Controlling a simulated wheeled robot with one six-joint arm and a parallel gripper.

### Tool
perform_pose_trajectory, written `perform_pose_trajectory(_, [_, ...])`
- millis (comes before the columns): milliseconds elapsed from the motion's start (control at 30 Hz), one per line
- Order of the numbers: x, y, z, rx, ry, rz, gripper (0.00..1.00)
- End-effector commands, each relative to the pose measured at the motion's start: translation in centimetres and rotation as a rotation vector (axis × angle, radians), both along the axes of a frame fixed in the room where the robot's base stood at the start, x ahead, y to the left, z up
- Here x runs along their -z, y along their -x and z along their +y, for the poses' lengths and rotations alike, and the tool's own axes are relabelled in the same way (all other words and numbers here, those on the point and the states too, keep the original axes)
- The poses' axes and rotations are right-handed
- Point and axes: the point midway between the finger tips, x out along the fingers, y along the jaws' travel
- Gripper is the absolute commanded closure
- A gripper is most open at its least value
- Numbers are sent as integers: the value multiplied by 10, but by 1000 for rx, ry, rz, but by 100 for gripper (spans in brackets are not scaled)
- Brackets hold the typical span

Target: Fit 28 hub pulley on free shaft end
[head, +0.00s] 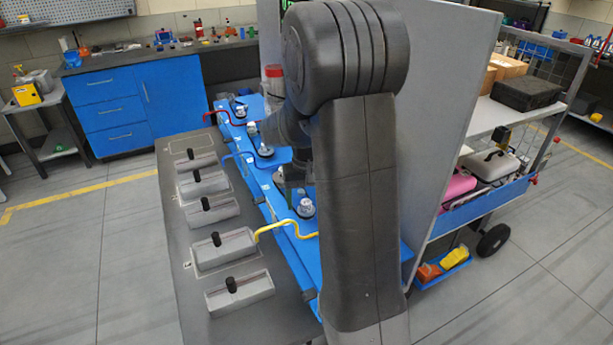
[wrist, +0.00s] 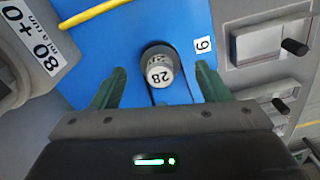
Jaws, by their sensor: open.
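A pale grey cylindrical pulley marked 28 (wrist: 160,72) stands on the blue surface in the wrist view, with its top facing the camera. A dark ring or belt shows around its base. My gripper (wrist: 160,67) is open, with one green finger on each side of the pulley and a gap at both sides. In the head view my arm hides most of the gripper. Several similar pale pulleys on dark round bases, such as one pulley (head: 305,207), stand along the blue conveyor (head: 298,262). I cannot tell a free shaft end in either view.
Grey blocks with black upright posts, such as the nearest block (head: 240,296), line the dark bench left of the conveyor. A yellow bent rod (head: 283,225) crosses the conveyor edge. A tall grey panel (head: 440,110) stands right of my arm. A label (wrist: 203,44) lies beside the pulley.

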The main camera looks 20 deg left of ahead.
Motion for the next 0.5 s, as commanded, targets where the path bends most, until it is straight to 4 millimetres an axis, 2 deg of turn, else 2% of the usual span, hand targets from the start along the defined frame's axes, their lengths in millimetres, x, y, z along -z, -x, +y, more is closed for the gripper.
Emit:
perform_pose_trajectory(100, [-29,-1,1,0,-5,-5,31])
perform_pose_trajectory(300, [-74,-1,1,0,-4,-4,31])
perform_pose_trajectory(500, [-102,0,0,0,-1,-2,31])
